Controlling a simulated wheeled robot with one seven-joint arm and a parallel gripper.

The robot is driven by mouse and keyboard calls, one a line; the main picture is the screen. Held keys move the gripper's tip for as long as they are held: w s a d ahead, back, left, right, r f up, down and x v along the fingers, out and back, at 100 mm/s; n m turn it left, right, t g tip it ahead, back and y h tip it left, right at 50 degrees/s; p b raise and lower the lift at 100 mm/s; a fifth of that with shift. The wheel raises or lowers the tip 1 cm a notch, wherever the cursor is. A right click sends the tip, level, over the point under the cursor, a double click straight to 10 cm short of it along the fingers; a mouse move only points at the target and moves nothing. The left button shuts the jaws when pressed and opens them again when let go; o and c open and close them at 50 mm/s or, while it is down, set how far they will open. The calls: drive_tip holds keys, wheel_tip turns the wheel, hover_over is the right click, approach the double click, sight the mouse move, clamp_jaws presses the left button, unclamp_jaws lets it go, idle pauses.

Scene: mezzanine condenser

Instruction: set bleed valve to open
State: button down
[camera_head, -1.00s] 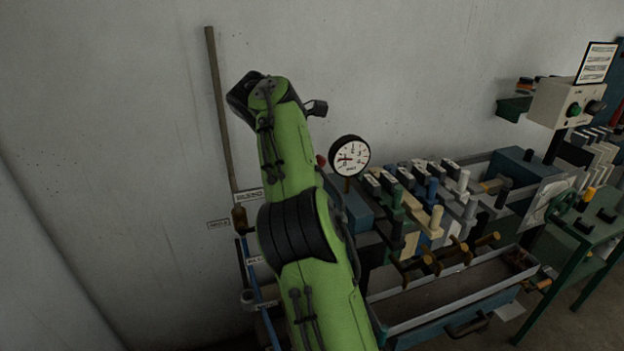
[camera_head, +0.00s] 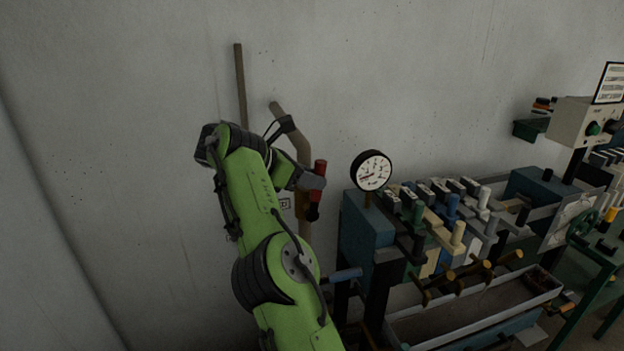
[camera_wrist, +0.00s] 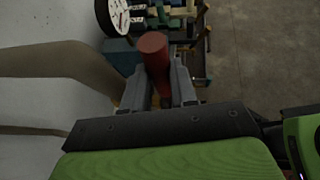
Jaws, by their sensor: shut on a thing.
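A red cylindrical handle (camera_head: 320,168) shows beside a bent brown pipe (camera_head: 290,125) at the wall; it looks like the bleed valve's handle. My gripper (camera_head: 312,181) is at this handle, to the right of my green arm. In the wrist view the red handle (camera_wrist: 155,58) stands between the two grey fingers of my gripper (camera_wrist: 160,88), which are shut on it. The handle's far end sticks out past the fingers. The valve body is mostly hidden, and I cannot read the valve's position.
A round pressure gauge (camera_head: 371,170) stands close to the right of the handle, above a blue housing (camera_head: 366,225). A bank of levers (camera_head: 440,215) and a long trough (camera_head: 470,310) lie further right. A thin brown pipe (camera_head: 241,85) runs up the wall. The left wall is bare.

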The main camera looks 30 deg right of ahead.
drive_tip(key=c, duration=0.9)
unclamp_jaws()
drive_tip(key=p+v, duration=0.9)
drive_tip(key=v, duration=0.6)
drive_tip(key=shift+a+r, duration=0.2)
drive_tip(key=shift+a, duration=0.1)
